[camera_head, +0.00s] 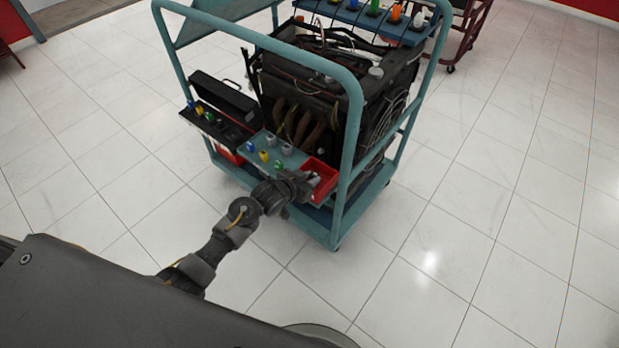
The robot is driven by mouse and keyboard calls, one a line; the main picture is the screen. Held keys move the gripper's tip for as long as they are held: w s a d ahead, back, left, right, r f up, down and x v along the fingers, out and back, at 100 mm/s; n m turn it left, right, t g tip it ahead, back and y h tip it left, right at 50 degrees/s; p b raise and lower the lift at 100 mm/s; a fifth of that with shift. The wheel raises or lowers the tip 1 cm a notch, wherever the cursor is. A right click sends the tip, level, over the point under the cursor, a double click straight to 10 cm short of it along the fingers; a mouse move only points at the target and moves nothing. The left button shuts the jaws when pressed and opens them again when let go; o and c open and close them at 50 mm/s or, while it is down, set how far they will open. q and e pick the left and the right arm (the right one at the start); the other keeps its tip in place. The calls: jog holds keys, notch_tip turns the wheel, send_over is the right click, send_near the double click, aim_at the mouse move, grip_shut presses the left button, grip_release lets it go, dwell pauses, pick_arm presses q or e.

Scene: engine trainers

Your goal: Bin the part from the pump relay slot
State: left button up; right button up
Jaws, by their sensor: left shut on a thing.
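My left gripper (304,184) reaches in over the front edge of the engine trainer. It is shut on a small part, mostly hidden by the fingers. The gripper is at the near left side of a red bin (325,171), overlapping it in the picture. Whether the part is over the bin or inside it I cannot tell. A black box with a raised lid (225,97) stands left of the engine, with several small coloured parts (208,117) along its front. Which slot is the pump relay's I cannot read. My right gripper is not in view.
A grey-blue tray (283,163) with several coloured parts lies left of the red bin. The teal cart frame (350,150) rises close right of the gripper. The engine (320,90) fills the cart behind. The tiled floor (480,220) at right is clear.

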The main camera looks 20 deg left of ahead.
pick_arm(q)
jog(key=shift+s+f, duration=0.1)
jog(key=shift+f, duration=0.4)
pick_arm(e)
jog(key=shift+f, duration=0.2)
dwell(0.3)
pick_arm(q)
jog(key=o, duration=1)
jog(key=shift+f, duration=0.1)
jog(key=shift+o, duration=0.2)
notch_tip(320, 180, up, 5)
jog(key=p, duration=0.5)
jog(key=shift+r+p, duration=1.1)
jog(key=shift+r, duration=0.1)
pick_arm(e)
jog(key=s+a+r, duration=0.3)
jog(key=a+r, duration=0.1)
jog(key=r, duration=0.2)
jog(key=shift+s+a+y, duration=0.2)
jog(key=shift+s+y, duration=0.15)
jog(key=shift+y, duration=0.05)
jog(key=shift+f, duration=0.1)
